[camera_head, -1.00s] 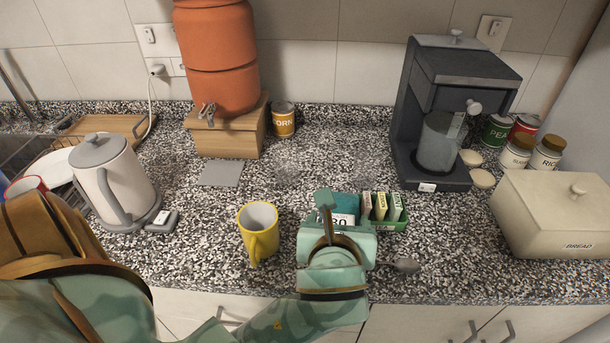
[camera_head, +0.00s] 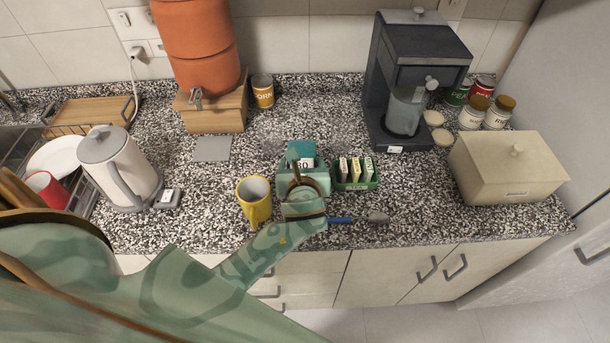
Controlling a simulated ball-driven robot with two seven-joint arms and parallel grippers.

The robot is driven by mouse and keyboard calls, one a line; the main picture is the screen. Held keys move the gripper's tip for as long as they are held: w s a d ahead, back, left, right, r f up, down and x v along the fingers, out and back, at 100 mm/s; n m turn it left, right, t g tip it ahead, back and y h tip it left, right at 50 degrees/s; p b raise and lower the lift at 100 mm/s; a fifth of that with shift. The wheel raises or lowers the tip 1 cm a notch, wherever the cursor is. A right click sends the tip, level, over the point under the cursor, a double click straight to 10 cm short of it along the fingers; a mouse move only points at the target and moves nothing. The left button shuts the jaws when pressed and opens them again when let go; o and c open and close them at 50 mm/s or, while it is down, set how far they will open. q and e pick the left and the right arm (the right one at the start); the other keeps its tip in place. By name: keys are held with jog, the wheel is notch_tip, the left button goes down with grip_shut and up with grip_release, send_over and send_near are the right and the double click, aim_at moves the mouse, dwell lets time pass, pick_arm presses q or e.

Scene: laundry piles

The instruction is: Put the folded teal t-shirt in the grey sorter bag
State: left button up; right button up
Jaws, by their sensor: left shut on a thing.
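My left gripper (camera_head: 297,172) is over the speckled counter, reaching in from the lower left. It is shut on a small teal box (camera_head: 302,148) with a white label, partly hidden behind the gripper. I see no folded teal t-shirt and no grey sorter bag in this view. My right gripper is not in view.
A yellow mug (camera_head: 254,203) stands close left of my gripper, a green tray of packets (camera_head: 355,178) close right. A blue-handled spoon (camera_head: 374,217) lies near the front edge. A kettle (camera_head: 122,170), coffee machine (camera_head: 413,65) and bread box (camera_head: 507,172) stand around.

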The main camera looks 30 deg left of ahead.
aim_at(305, 165)
pick_arm(q)
jog(key=w+f, duration=0.1)
jog(key=w+f+b, duration=0.1)
jog(key=f, duration=0.1)
jog(key=shift+w+a+f, duration=0.2)
jog(key=shift+w+a, duration=0.15)
jog(key=shift+a, duration=0.05)
notch_tip(305, 165, down, 3)
jog(key=shift+f+b, duration=0.1)
jog(key=shift+b, duration=0.6)
jog(key=o, duration=1.1)
jog(key=shift+c, duration=0.2)
